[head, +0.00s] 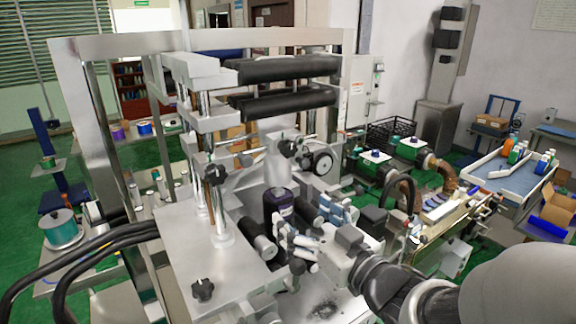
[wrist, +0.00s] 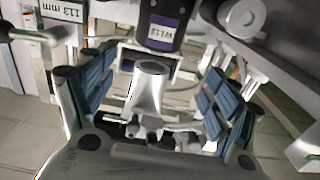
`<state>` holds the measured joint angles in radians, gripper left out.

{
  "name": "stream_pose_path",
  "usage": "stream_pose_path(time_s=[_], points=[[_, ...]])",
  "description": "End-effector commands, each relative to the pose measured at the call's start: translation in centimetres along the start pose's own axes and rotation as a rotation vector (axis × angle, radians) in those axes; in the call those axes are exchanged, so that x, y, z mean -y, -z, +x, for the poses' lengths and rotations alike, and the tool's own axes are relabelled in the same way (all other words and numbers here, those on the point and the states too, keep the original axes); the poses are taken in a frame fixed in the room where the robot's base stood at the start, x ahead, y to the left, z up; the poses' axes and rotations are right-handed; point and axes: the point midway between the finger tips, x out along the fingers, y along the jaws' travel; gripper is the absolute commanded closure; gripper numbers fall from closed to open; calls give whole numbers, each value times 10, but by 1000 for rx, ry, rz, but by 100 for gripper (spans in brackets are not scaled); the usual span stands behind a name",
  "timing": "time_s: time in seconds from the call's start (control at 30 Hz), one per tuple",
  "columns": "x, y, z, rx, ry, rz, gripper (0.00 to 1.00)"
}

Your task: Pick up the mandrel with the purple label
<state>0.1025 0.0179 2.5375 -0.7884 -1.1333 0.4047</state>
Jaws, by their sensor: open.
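The mandrel (head: 278,203) is a dark upright cylinder with a purple-edged label, standing in the machine below a grey metal part. In the wrist view, the dark mandrel (wrist: 160,12) is at the top middle, with its white and purple label facing the camera. My gripper (head: 302,224) is open beside it, on its right in the head view. In the wrist view my gripper (wrist: 158,68) has its blue-padded fingers spread wide, with the mandrel beyond the fingertips. A pale metal post (wrist: 149,85) shows between the fingers. I see no contact with the mandrel.
Black rollers (head: 282,70) and a grey machine frame (head: 90,46) rise above and behind the mandrel. A black cylinder (head: 264,247) lies close to it. A "113 mm" sign (wrist: 60,10) is at upper left in the wrist view. A blue tray (head: 500,172) stands at far right.

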Motion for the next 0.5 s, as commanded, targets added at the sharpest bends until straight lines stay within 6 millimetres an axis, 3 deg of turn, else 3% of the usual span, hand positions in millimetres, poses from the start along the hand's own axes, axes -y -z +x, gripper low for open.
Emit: stream_pose_path(time_s=[0.2, 0.5], points=[[1, -1, 39, 0, 2, -2, 18], [-1, 0, 63, 1, 1, -1, 18]])
